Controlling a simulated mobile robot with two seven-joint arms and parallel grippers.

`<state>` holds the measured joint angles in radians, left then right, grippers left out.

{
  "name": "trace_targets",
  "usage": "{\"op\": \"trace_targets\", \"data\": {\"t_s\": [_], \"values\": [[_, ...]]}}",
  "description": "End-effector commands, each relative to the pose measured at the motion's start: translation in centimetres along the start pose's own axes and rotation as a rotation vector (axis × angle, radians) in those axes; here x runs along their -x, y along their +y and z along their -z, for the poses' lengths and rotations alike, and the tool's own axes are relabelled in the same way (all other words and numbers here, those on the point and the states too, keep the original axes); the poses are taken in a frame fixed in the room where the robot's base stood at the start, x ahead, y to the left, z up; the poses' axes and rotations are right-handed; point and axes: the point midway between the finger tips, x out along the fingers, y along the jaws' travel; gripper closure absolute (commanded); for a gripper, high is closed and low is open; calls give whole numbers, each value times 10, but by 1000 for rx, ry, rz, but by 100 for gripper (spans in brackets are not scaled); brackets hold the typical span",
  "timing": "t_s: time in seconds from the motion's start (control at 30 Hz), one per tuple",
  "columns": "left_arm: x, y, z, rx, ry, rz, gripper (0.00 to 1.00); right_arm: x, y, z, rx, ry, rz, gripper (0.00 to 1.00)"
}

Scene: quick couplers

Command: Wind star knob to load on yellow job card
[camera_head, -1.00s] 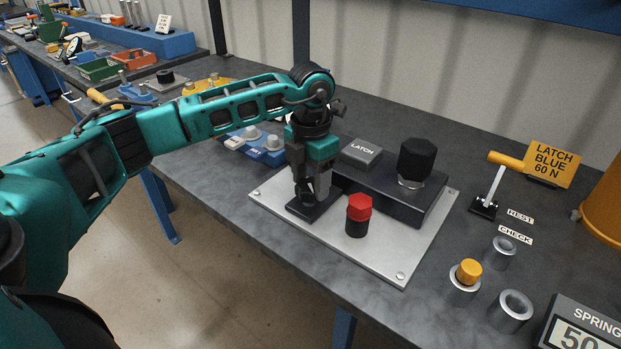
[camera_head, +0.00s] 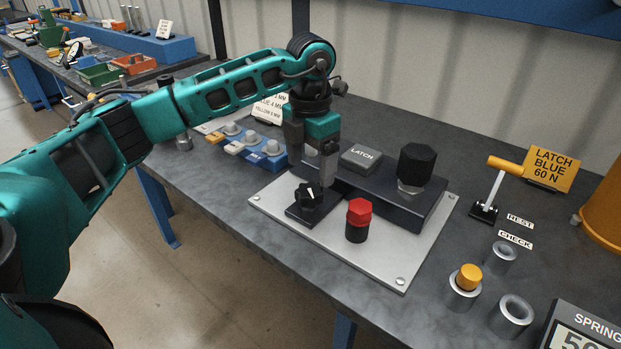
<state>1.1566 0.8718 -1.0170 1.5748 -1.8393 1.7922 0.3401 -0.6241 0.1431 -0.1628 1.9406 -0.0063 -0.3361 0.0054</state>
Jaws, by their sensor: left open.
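The black star knob (camera_head: 308,196) with a white pointer line sits on a dark block at the left of the pale metal plate (camera_head: 378,270). My left gripper (camera_head: 319,170) is open just above and behind the knob, its fingers pointing down; the knob's top shows clear in front of it. The yellow job card (camera_head: 552,163) stands at the right and reads LATCH BLUE 60 N. The grey display (camera_head: 585,330) at the bottom right reads SPRING, with a number cut off by the frame edge. My right gripper is not in view.
A red-capped hex knob (camera_head: 358,220), a black hex knob (camera_head: 415,165) and a LATCH block (camera_head: 361,157) are close to the gripper. A yellow-handled lever (camera_head: 494,188) and metal cups (camera_head: 511,314), one with a yellow plug (camera_head: 468,277), stand to the right.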

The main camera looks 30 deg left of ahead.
Motion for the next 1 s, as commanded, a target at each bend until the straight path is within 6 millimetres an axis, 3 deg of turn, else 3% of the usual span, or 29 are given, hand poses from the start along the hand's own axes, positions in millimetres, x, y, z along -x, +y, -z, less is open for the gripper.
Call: {"op": "trace_targets", "data": {"t_s": [0.03,0.2,0.4,1.0], "values": [[14,0,-1,0,-5,0,16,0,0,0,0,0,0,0],[49,0,-1,0,-4,0,16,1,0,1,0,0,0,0],[72,0,0,1,-1,1,16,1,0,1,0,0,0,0],[77,0,0,0,0,1,16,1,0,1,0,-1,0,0]]}}
